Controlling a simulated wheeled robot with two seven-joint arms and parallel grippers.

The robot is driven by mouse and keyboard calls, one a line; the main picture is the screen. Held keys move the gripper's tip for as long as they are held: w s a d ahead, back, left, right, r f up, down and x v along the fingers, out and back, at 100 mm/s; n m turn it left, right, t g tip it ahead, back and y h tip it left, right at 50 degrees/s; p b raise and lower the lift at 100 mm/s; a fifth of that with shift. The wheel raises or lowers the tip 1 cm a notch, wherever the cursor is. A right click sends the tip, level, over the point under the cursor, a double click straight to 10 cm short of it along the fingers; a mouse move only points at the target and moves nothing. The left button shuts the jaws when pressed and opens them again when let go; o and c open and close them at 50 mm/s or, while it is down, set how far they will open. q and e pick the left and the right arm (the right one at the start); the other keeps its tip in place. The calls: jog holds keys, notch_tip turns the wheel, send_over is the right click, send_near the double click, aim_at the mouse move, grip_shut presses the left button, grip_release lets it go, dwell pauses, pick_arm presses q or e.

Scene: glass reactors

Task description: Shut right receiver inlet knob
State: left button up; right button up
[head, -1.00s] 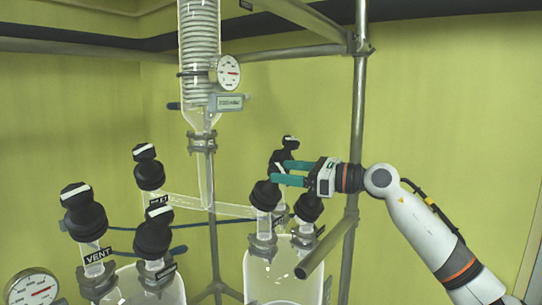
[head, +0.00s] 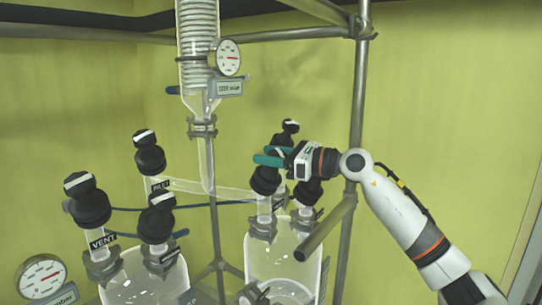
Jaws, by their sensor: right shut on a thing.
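The right receiver (head: 262,262) is the clear glass vessel at lower centre, with several black knobs on its necks. Its front left knob (head: 265,182) has a ribbed black body and a top handle. My right gripper (head: 268,157), with teal fingers, reaches in from the right and is shut on that handle, partly hiding it. The label below this knob is too small to read. A back knob (head: 290,128) and a right knob (head: 307,193) stand close by, the right one partly behind my gripper. My left gripper is not in view.
The left receiver (head: 140,275) carries several black knobs, one labelled VENT. A coil condenser (head: 199,50) with a gauge (head: 229,58) hangs above. A metal post (head: 359,90) and a slanting bar (head: 325,228) stand close to my right arm. A larger gauge (head: 42,277) is at lower left.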

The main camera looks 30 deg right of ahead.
jog(key=shift+d+r+m+t+h+p, duration=0.15)
jog(key=shift+m+t+h+p, duration=0.6)
jog(key=shift+m+h, duration=0.55)
jog(key=shift+w+d+m+t+h, duration=0.1)
jog(key=shift+m+t+h, duration=0.25)
jog(key=shift+m+h, duration=0.55)
jog(key=shift+m, duration=0.5)
jog(key=shift+d+f+m+t+h+b, duration=0.1)
jog(key=shift+d+m+t+h+b, duration=0.05)
jog(key=shift+m+h+b, duration=1.1)
jog(key=shift+d+f+m+t+h+b, duration=0.1)
jog(key=shift+d+m+t+h+b, duration=0.05)
jog(key=shift+m+h+b, duration=1)
jog(key=shift+d+m+h+b, duration=0.15)
jog(key=shift+m+h+b, duration=0.4)
jog(key=shift+m+h, duration=0.75)
jog(key=shift+d+m+g+h+b, duration=0.15)
jog(key=shift+m+g+h+b, duration=0.45)
jog(key=shift+m+h, duration=0.45)
jog(key=o, duration=1)
